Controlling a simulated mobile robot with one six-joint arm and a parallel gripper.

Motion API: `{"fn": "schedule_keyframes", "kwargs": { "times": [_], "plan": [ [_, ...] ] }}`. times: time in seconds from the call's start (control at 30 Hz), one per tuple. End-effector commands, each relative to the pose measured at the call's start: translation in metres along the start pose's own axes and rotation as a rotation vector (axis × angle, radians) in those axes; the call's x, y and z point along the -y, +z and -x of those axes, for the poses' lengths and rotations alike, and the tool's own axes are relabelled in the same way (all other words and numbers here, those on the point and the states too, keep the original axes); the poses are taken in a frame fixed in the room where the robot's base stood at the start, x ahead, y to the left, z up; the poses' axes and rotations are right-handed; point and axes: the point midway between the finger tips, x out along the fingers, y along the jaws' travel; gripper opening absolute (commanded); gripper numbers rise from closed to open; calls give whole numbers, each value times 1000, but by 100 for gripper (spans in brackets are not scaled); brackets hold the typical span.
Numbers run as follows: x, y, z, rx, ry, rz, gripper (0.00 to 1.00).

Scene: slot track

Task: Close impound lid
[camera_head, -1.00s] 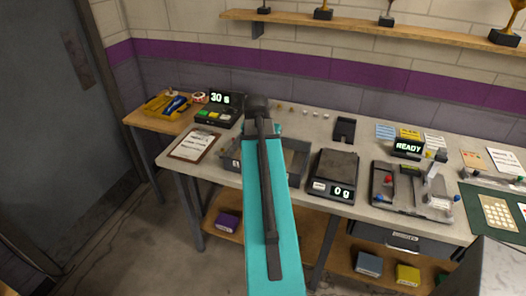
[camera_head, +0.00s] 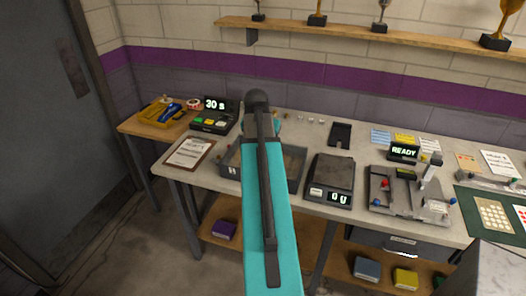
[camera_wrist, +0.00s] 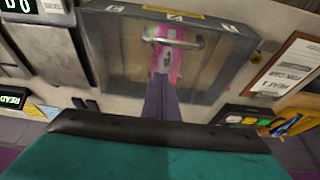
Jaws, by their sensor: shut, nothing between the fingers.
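The impound box is a grey open-looking bin (camera_head: 231,168) on the bench, partly hidden behind my teal arm in the head view. In the wrist view the box (camera_wrist: 104,58) fills the upper middle. A clear, glossy panel seems to cover it, but I cannot tell whether the lid is fully down. A silver handle-like bar (camera_wrist: 182,43) crosses over a pink and white object (camera_wrist: 164,66). My gripper (camera_wrist: 162,88) appears as a narrow, purple-grey shape pointing at the box; it is shut and empty. Whether it touches the box is unclear. The head view hides it.
A scale (camera_head: 331,181) stands right of the box, with a track fixture (camera_head: 408,196) beyond. A clipboard (camera_head: 190,153) lies left, near a timer box (camera_head: 212,124). The wall is close behind the bench. Open floor shows at the front left.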

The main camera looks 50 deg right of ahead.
Motion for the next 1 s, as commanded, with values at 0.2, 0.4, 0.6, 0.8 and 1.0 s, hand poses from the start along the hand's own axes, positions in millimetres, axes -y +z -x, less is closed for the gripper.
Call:
{"fn": "schedule_keyframes", "kwargs": {
  "times": [0.2, 0.4, 0.6, 0.8, 1.0],
  "plan": [
    [0, 0, 21, -2, 0, 0, 0],
    [1, 0, 40, -3, -1, 1, 0],
    [1, 0, 58, -3, -1, 1, 0],
    [1, 0, 75, -2, 0, 1, 0],
    [1, 0, 84, -2, 0, 2, 0]
  ]
}}
